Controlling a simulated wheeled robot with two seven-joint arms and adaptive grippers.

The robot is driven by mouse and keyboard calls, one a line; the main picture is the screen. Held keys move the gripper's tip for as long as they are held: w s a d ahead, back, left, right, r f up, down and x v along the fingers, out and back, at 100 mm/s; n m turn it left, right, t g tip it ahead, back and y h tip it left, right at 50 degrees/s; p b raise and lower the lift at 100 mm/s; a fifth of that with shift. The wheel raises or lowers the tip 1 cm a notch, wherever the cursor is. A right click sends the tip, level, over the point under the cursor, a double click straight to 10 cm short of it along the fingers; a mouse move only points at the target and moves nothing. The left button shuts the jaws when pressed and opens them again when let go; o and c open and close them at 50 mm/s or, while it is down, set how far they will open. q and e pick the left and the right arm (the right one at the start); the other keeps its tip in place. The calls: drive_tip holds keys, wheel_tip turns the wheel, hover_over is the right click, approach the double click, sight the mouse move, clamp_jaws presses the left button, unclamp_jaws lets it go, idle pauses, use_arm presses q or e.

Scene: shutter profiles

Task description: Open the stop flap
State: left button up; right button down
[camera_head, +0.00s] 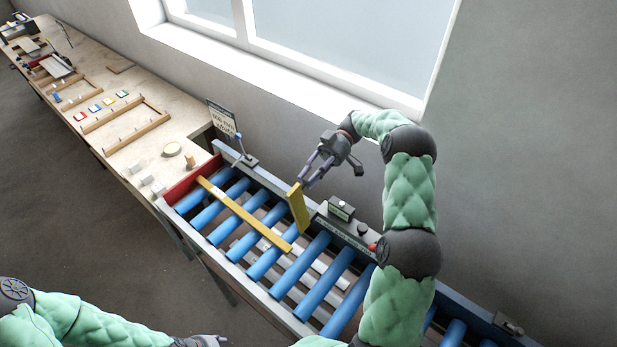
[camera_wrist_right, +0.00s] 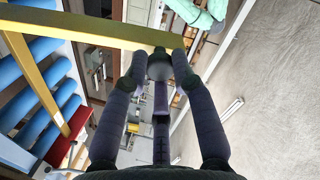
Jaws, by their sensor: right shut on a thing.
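The stop flap (camera_head: 298,207) is a yellow plate raised at a tilt above the blue rollers, beside the grey control box. In the right wrist view it is a yellow bar (camera_wrist_right: 90,28) crossing the top. My right gripper (camera_head: 307,182) is at the flap's upper end. In the wrist view its dark fingers (camera_wrist_right: 160,70) are closed around a dark round knob (camera_wrist_right: 160,62) at the bar. My left gripper (camera_head: 207,341) is only partly visible at the bottom edge, away from the flap, and its fingers are not clear.
A long yellow strip (camera_head: 245,216) lies across the blue rollers (camera_head: 300,263). The control box (camera_head: 341,210) stands on the far rail, near the window wall. A red end plate (camera_head: 188,182) closes the conveyor's left end. A workbench (camera_head: 110,105) with frames and small blocks extends left.

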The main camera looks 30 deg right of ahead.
idle(0.3)
drive_tip(key=c, duration=1)
unclamp_jaws()
drive_tip(key=shift+d, duration=0.1)
